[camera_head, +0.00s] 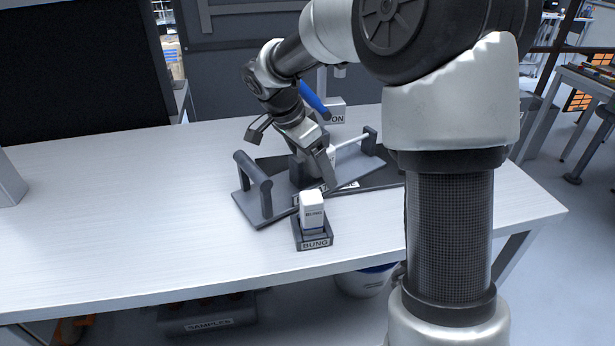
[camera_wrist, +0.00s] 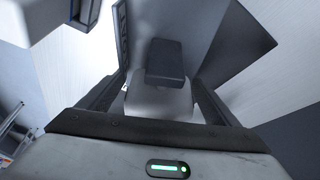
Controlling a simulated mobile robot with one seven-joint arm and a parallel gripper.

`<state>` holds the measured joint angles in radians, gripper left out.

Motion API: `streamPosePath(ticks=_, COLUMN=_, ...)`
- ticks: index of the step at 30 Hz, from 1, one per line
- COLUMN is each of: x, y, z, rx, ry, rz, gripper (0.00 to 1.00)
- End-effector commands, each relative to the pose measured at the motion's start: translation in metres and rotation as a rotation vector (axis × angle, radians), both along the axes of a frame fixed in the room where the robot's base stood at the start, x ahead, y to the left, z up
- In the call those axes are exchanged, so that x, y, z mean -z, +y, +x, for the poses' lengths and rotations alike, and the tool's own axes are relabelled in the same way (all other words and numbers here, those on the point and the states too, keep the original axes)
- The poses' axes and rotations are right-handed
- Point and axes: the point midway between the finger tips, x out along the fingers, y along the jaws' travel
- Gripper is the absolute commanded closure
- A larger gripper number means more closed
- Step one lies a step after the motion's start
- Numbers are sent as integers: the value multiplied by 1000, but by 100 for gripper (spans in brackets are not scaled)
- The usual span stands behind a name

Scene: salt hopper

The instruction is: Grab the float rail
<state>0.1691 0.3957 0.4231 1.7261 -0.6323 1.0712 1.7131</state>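A grey stand (camera_head: 241,200) with upright posts at both ends lies on the table, and a thin white rod (camera_head: 352,138) runs toward its right post. I take this to be the float rail, but its label is mostly hidden. My gripper (camera_head: 314,172) points down over the middle of the stand and hides part of it. In the wrist view my gripper (camera_wrist: 160,88) has its dark fingers spread apart. A dark grey block (camera_wrist: 168,58) shows between them, with gaps at its sides. I cannot tell whether a finger touches it.
A white box labelled BUNG (camera_head: 312,210) stands in a dark holder (camera_head: 314,243) just in front of the stand. Another labelled block (camera_head: 336,112) stands behind my gripper. The white table (camera_head: 110,220) is clear to the left. A SAMPLES bin (camera_head: 208,318) sits below.

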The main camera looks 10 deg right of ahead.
Motion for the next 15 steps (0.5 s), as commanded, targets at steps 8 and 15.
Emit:
streamPosePath(ticks=8, x=0, y=0, z=0, rx=0, ry=0, rz=0, gripper=61)
streamPosePath(ticks=15, x=-1, y=0, z=0, rx=1, ry=-2, rz=0, gripper=82)
